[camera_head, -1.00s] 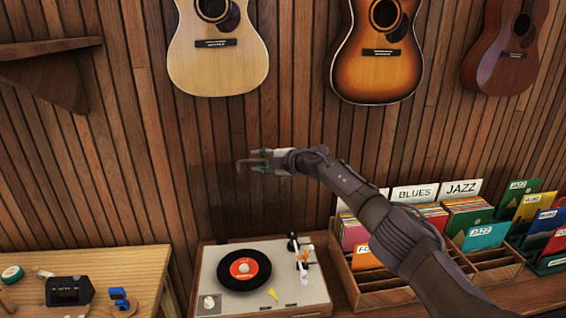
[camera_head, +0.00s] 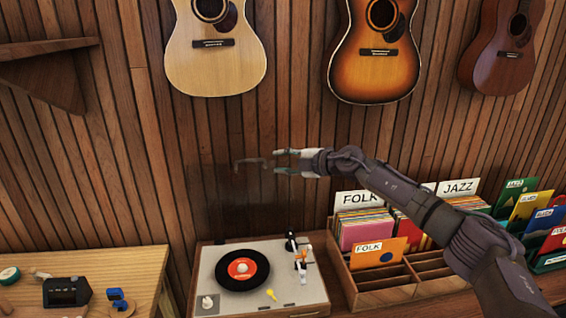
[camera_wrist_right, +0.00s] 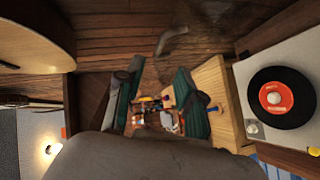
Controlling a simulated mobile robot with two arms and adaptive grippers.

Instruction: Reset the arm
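My right arm (camera_head: 425,207) reaches in from the lower right in the head view, above the record bins. Its gripper (camera_head: 282,163) points left in front of the slatted wall, above and behind the turntable. The two fingers are apart with nothing between them. In the right wrist view the fingers (camera_wrist_right: 158,98) also stand apart, with small items on the wooden table showing far beyond the gap. My left arm and gripper are not in view.
A turntable (camera_head: 217,303) with a black record (camera_head: 242,270) stands below. A divided record bin (camera_head: 383,297) is right of it, a wooden table (camera_head: 125,270) left. Guitars hang above, including a sunburst one (camera_head: 372,65).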

